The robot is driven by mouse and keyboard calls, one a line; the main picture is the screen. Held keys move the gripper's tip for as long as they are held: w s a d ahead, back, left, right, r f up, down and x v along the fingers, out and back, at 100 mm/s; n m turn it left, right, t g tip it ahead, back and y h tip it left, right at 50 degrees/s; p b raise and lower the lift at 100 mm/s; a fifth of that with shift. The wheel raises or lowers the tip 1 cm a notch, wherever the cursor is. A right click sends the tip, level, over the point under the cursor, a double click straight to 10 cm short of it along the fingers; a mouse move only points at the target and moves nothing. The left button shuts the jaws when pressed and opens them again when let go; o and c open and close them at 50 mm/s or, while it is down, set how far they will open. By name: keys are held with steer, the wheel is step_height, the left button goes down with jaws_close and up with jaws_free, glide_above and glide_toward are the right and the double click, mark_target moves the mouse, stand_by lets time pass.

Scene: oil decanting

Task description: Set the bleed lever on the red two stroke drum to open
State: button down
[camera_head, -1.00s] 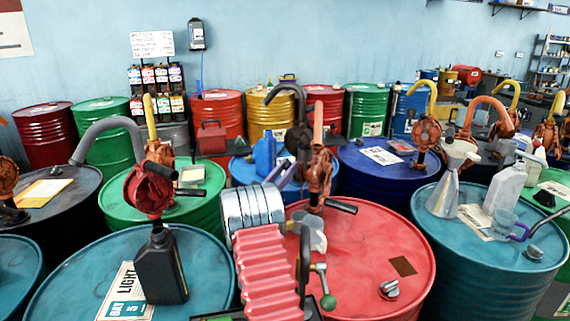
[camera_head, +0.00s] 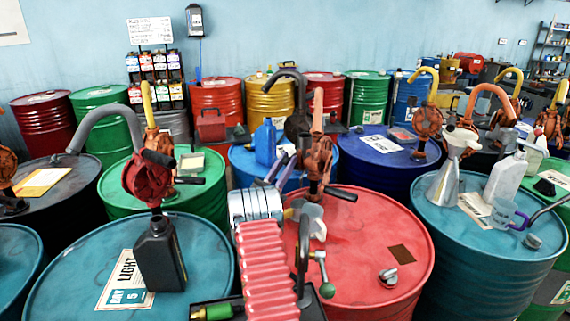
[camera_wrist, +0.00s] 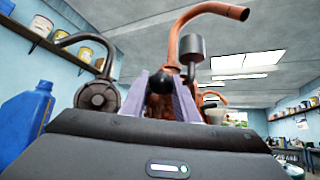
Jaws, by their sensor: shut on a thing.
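The red two stroke drum (camera_head: 365,245) stands right of centre in the head view. Its orange-brown pump (camera_head: 318,165) rises near the back of its lid, with a black handle grip pointing right. My gripper (camera_head: 281,163) is at the pump's left side. In the wrist view my gripper's two purple fingers (camera_wrist: 173,92) are close together in front of the orange pump (camera_wrist: 215,10). A dark ball-ended lever (camera_wrist: 172,70), seemingly the bleed lever, shows between the fingers, and they are shut on it. Its lower part is hidden by the fingers and gripper body.
A teal drum (camera_head: 60,270) with a black bottle (camera_head: 160,258) stands to the left. Another teal drum (camera_head: 470,260) with a funnel (camera_head: 447,180) stands to the right. A blue jug (camera_head: 265,142) is behind. A green-knobbed fitting (camera_head: 327,290) is beside my arm.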

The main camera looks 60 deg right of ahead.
steer(key=shift+w+a+r, duration=0.1)
steer(key=shift+w+r, duration=0.05)
steer(key=shift+r, duration=0.1)
steer(key=c, duration=1.7)
jaws_free()
steer(key=shift+o, duration=0.2)
steer(key=shift+f, duration=0.1)
